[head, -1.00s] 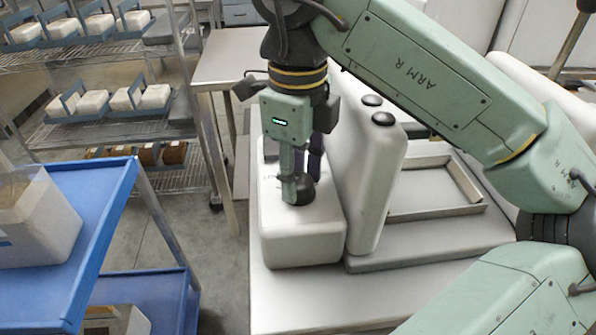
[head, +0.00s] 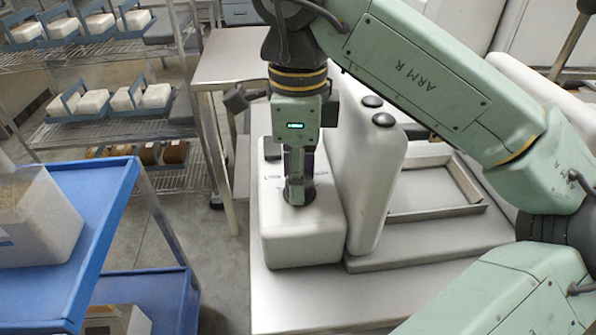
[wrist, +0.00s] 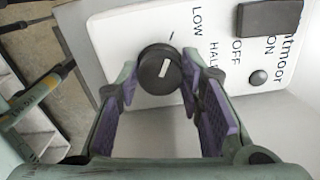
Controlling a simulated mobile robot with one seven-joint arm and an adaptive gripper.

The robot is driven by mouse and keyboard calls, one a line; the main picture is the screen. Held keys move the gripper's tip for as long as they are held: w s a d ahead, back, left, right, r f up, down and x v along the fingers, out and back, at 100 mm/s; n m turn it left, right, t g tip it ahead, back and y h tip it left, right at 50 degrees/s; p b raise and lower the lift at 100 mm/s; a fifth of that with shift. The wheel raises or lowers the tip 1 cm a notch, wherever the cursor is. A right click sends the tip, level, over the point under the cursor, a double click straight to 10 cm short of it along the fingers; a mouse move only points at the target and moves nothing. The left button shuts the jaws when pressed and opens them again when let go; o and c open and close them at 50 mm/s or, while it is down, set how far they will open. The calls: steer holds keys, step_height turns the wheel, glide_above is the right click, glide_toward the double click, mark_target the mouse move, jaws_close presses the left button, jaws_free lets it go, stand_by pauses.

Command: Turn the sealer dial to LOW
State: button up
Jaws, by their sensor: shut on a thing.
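The sealer (head: 300,240) is a white box at the table's left edge. Its black round dial (wrist: 160,69) lies between the two purple-padded fingers of my gripper (wrist: 163,82) in the wrist view. The dial's white pointer line runs roughly towards a short tick on the LOW side of the lettering. LOW and HALF are printed beside the dial. In the head view my gripper (head: 298,192) points down onto the sealer's top, shut on the dial, which is partly hidden behind the fingers.
A tall white body (head: 368,175) stands close right of the sealer. A blue cart (head: 100,215) stands left, across open floor.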

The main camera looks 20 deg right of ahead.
steer(key=o, duration=1.2)
steer(key=shift+c, duration=0.2)
